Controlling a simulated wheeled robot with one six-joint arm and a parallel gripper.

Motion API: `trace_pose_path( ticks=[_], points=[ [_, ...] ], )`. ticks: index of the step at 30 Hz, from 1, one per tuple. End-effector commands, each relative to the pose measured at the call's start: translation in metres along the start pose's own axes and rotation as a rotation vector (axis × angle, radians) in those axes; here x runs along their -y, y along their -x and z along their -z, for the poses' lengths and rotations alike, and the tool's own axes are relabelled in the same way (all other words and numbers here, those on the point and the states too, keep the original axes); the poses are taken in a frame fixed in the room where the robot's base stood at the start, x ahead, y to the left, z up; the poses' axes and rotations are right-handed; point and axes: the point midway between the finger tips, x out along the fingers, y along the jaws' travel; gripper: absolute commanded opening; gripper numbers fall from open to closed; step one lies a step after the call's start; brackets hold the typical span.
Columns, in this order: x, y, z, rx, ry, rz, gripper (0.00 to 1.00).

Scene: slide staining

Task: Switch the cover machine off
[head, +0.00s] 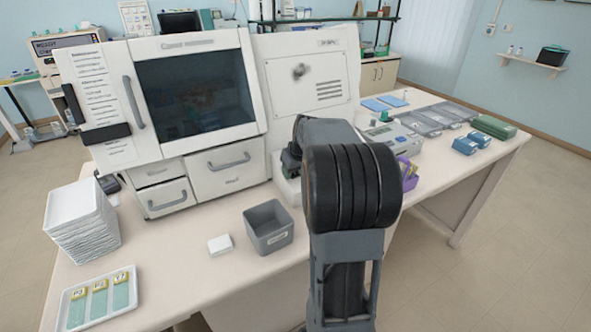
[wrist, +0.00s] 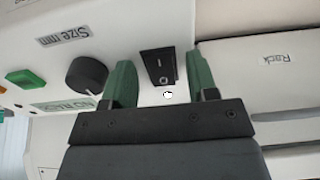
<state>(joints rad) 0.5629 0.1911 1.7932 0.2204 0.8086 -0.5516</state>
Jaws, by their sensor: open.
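The cover machine shows in the wrist view as a white panel (wrist: 150,30), seen turned, with a black rocker switch (wrist: 157,66) bearing small white marks. Which way the rocker is tipped I cannot tell. My gripper (wrist: 162,74) is open and empty; its green fingers stand on either side of the switch, close to the panel. Whether they touch it is unclear. In the head view my arm hides most of the cover machine; a white part (head: 288,188) shows at its left.
A large white machine (head: 160,110) stands left of my arm. A grey bin (head: 268,228) and white block (head: 220,244) sit in front. Bare table lies around them.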

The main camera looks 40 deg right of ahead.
Motion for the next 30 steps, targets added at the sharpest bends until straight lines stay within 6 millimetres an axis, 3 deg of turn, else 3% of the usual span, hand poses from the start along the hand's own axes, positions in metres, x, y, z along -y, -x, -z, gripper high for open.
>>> trace_pose_path(
  ticks=[8,23,30],
  points=[
    [0.0002,-0.0008,-0.0001,0.0,0.0,0.0,0.53],
    [0.0002,-0.0005,-0.0001,0.0,0.0,0.0,0.05],
    [0.0009,0.0067,0.0054,0.071,0.002,0.004,0.04]
  ],
)
